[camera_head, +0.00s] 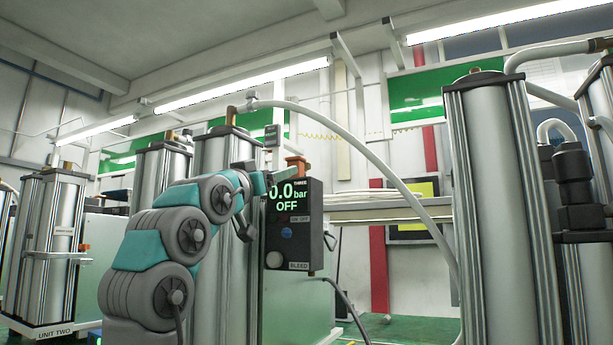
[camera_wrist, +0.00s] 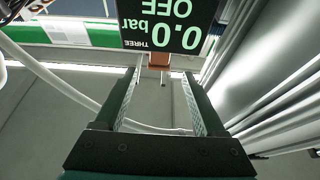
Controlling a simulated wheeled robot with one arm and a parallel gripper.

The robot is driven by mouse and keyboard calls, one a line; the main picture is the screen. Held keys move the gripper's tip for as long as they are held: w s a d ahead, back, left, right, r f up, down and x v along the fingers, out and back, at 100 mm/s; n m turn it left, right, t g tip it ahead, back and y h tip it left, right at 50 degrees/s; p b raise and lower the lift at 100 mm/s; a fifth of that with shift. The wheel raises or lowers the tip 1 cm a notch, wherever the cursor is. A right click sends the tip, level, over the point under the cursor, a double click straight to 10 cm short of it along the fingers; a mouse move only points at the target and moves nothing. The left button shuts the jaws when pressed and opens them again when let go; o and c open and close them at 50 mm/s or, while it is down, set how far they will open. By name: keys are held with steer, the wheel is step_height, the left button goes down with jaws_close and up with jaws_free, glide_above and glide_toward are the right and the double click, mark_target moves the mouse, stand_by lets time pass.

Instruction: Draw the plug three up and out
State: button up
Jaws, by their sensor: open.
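An orange-brown block (camera_head: 297,163) shows at the top edge of a dark control box (camera_head: 300,245) marked THREE; I cannot tell if it is plug three. The box display reads 0.0 bar, OFF. The block (camera_wrist: 158,61) also shows in the wrist view, beyond and between my fingertips, apart from them. My gripper (camera_wrist: 160,80) is open and empty. In the head view my gripper (camera_head: 260,182) is at the left of the box's upper part, partly hidden by my arm. A brown plug (camera_head: 231,116) stands on the tall metal column (camera_head: 225,150) behind my arm.
A pale hose (camera_head: 340,128) arches from that column's top down to the right. A large column (camera_head: 490,200) with a black fitting (camera_head: 573,190) beside it stands at right. Unit two's columns (camera_head: 50,240) stand at left. A cable hangs below the box.

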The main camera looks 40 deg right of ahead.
steer(key=p+x, duration=0.1)
steer(key=x, duration=0.6)
steer(key=shift+d+r+p, duration=0.1)
steer(key=shift+d+p, duration=0.05)
steer(key=shift+p, duration=0.25)
steer(key=shift+w+d+r, duration=0.1)
steer(key=shift+w+d, duration=0.15)
steer(key=shift+d, duration=0.25)
steer(key=shift+c, duration=0.2)
jaws_close()
